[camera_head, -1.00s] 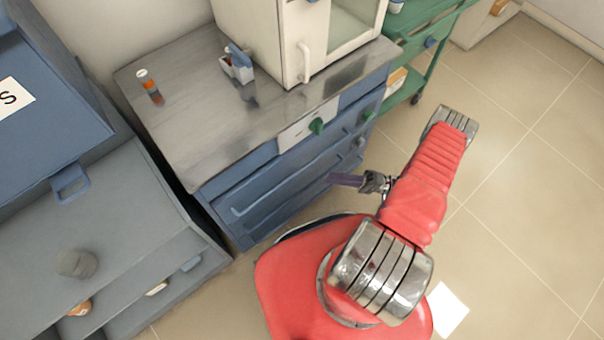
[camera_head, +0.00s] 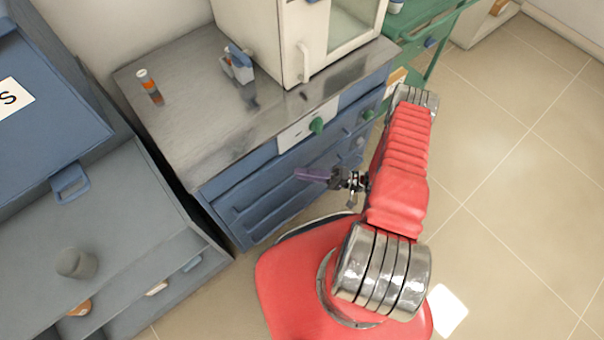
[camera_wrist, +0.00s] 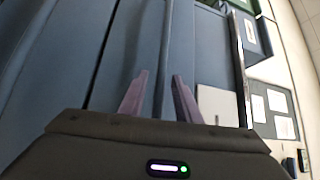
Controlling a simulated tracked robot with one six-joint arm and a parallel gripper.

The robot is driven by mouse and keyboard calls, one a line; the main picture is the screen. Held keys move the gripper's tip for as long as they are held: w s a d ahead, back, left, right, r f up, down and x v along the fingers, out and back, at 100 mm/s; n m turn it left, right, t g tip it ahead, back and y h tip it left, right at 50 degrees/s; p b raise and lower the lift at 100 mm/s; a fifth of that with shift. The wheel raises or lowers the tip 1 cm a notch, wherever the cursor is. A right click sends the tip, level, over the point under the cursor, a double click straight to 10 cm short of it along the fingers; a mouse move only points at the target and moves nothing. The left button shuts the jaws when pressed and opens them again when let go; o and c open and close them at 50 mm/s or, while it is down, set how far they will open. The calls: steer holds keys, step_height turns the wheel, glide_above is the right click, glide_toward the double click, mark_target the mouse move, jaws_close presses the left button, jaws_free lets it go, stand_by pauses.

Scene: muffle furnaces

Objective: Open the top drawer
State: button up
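The blue drawer cabinet (camera_head: 236,182) stands under a metal worktop, its front facing me. Long bar handles (camera_head: 262,203) run across its drawer fronts. My gripper (camera_head: 308,175) is in front of these fronts, its purple fingers pointing left towards them. In the wrist view my gripper (camera_wrist: 160,92) is open, with its two fingers apart. A long bar (camera_wrist: 165,55), seemingly a drawer handle, runs up the picture between the fingers. A gap shows on each side of the bar. I cannot tell which drawer it belongs to.
A white furnace (camera_head: 262,40) stands on the worktop (camera_head: 195,85), with a brown vial (camera_head: 150,87) and a small blue-white holder (camera_head: 238,65). Green knobs (camera_head: 317,125) stick out of the cabinet front. A grey open unit (camera_head: 120,225) is at left. The floor at right is clear.

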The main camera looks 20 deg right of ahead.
jaws_close()
stand_by(0.4)
